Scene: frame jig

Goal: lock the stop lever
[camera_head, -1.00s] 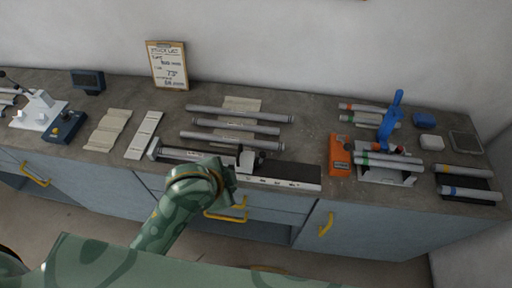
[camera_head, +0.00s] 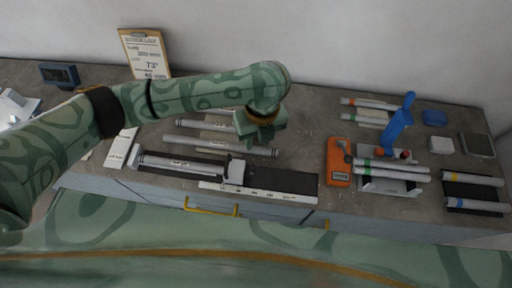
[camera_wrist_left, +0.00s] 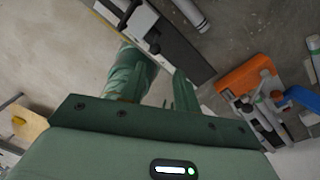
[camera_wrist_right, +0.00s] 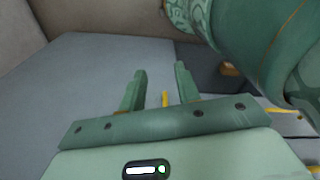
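The stop (camera_head: 235,171) is a pale block on the long flat jig (camera_head: 285,180) at the front of the bench. In the left wrist view the stop (camera_wrist_left: 136,17) shows near the top, with a dark lever knob (camera_wrist_left: 153,44) on it. Whether the lever is locked I cannot tell. My left gripper (camera_head: 264,138) hangs above and behind the stop, apart from it. In its wrist view the left gripper (camera_wrist_left: 155,80) is open, with nothing between its fingers. My right gripper (camera_wrist_right: 160,82) is open and empty, out of the head view.
Grey tubes (camera_head: 220,150) lie behind the jig, one on its left part. To the right are an orange tool (camera_head: 338,163), a blue-handled press (camera_head: 397,125) and marked tubes (camera_head: 475,179). A clipboard (camera_head: 145,52) leans on the wall. Yellow-handled drawers are below.

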